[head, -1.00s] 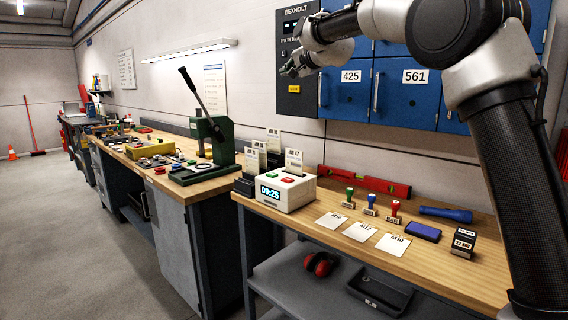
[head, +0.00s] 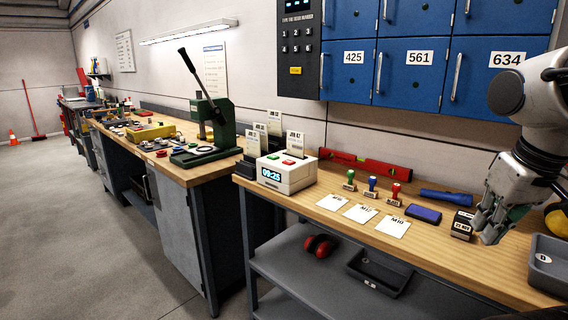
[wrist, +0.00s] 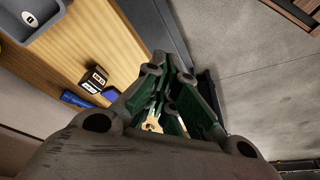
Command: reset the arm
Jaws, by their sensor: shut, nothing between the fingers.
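My gripper (head: 486,232) hangs at the right of the head view, fingers down, over the right part of the wooden bench, beside a black stamp block (head: 462,224). It is shut and empty. In the wrist view its green and grey fingers (wrist: 170,72) fill the middle, with the bench edge and grey floor behind them. The black block also shows in the wrist view (wrist: 95,80), left of the fingers.
The bench (head: 330,190) carries a time clock (head: 287,172), several stamps, cards, a blue ink pad (head: 423,213) and a blue torch (head: 446,196). A grey bin (head: 545,270) stands at the right end, close to my gripper. Blue lockers (head: 411,72) hang above.

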